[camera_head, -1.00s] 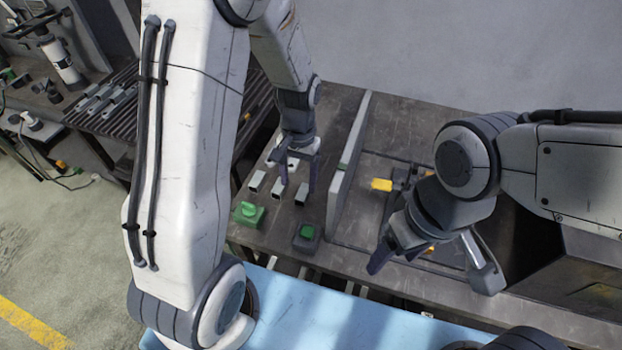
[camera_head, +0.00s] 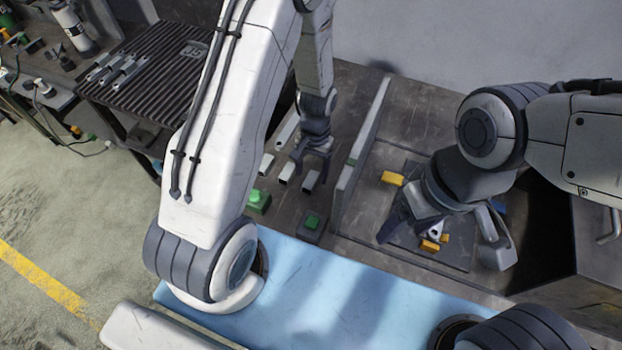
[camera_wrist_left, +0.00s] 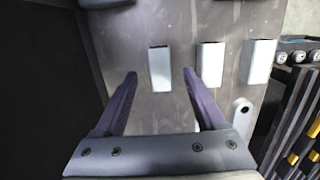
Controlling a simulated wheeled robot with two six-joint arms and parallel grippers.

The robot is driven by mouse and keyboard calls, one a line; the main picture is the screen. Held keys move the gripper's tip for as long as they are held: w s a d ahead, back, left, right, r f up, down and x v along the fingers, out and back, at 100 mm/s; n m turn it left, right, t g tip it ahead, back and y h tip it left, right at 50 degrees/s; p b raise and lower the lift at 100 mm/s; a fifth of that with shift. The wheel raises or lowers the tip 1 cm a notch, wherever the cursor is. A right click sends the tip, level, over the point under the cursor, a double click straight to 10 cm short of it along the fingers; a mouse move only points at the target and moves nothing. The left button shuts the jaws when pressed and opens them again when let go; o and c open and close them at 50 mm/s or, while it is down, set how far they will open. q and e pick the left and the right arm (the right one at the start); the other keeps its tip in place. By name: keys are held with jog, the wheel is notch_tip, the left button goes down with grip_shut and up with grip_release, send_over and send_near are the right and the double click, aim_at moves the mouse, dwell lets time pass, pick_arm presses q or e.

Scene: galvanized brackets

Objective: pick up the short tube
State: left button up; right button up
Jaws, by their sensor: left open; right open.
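Three short grey square tubes lie in a row on the bench in the head view: left (camera_head: 265,165), middle (camera_head: 287,172) and right (camera_head: 309,181). I cannot tell which is meant. My left gripper (camera_head: 311,160) is open and empty, pointing down just behind the right tube. In the left wrist view, that tube (camera_wrist_left: 159,69) sits in the gap between the two fingertips, apparently beyond them and not held. The other two tubes, middle (camera_wrist_left: 209,62) and left (camera_wrist_left: 257,61), lie outside the fingers. My right gripper (camera_head: 396,226) is open over a dark mat.
A long grey bracket (camera_head: 286,130) lies behind the tubes. A green-topped block (camera_head: 258,201) and a dark block with a green top (camera_head: 312,224) stand in front. An upright divider (camera_head: 361,135) runs to their right. Yellow pieces (camera_head: 392,178) lie beyond it.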

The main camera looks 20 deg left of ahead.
aim_at(311, 182)
pick_arm(q)
jog(key=shift+s+f, duration=0.15)
jog(key=shift+f, duration=1.2)
grip_shut()
jog(key=shift+r, duration=0.1)
